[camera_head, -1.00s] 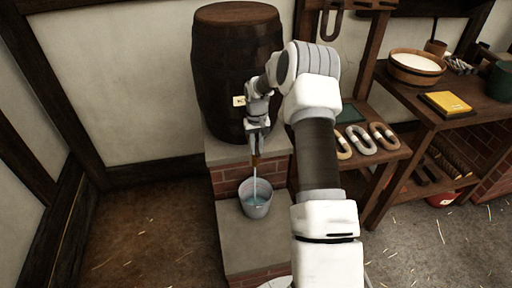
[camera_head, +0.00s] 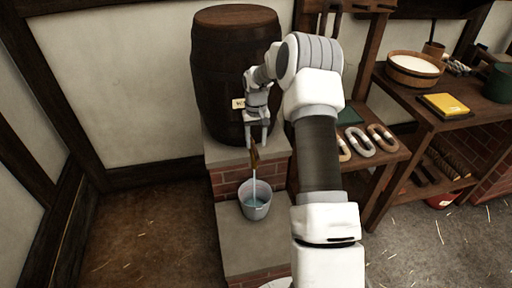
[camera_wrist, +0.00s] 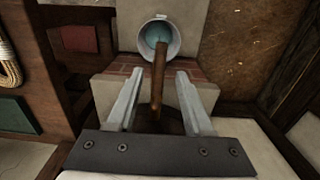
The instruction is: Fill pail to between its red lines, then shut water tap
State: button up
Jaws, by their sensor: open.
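The pail (camera_head: 256,211), pale grey, stands upright on the low stone step below the barrel (camera_head: 236,75). Water (camera_head: 254,185) runs in a thin stream from the brown water tap (camera_head: 254,156) into it. Bluish water shows inside the pail, but its red lines and the exact level cannot be made out. My gripper (camera_head: 257,146) is open at the tap, just above the spout. In the wrist view the tap (camera_wrist: 158,78) lies between my two spread fingers (camera_wrist: 156,84), with the pail (camera_wrist: 175,47) beyond it. I cannot tell whether a finger touches the tap.
A stone ledge on brick (camera_head: 222,154) carries the barrel. To the right, a wooden stand holds horseshoe-shaped pieces (camera_head: 358,141). A bench (camera_head: 408,105) bears a wooden tub (camera_head: 415,67) and a yellow block (camera_head: 445,105). The floor left of the step is clear.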

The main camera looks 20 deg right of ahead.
notch_tip(320, 180, up, 13)
jog(key=p, duration=0.1)
jog(key=shift+r, duration=0.15)
jog(key=shift+s+a, duration=0.1)
dwell(0.3)
